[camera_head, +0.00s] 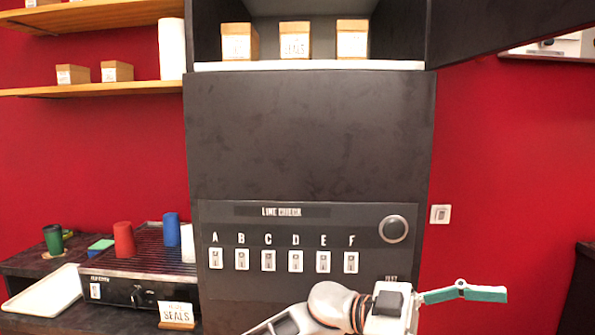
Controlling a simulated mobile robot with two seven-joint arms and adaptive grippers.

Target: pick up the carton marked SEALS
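Three brown cartons with white labels stand in a row in the open bay at the top of the dark machine. The label on the middle carton (295,42) appears to read SEALS. The labels on the left carton (239,42) and right carton (352,40) are too small to read. One gripper (463,292) with teal finger pads shows low at the right, well below the cartons, touching nothing visible. Its arm enters at the bottom, left of centre, so I take it as my left. Its opening is unclear from this side. My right gripper is not seen.
A white ledge (310,66) runs along the bay's front. A dark panel (510,25) juts out at the upper right. Two more cartons sit on a wooden shelf (130,89). A SEALS card (176,312), cups and a white tray (42,292) are at lower left.

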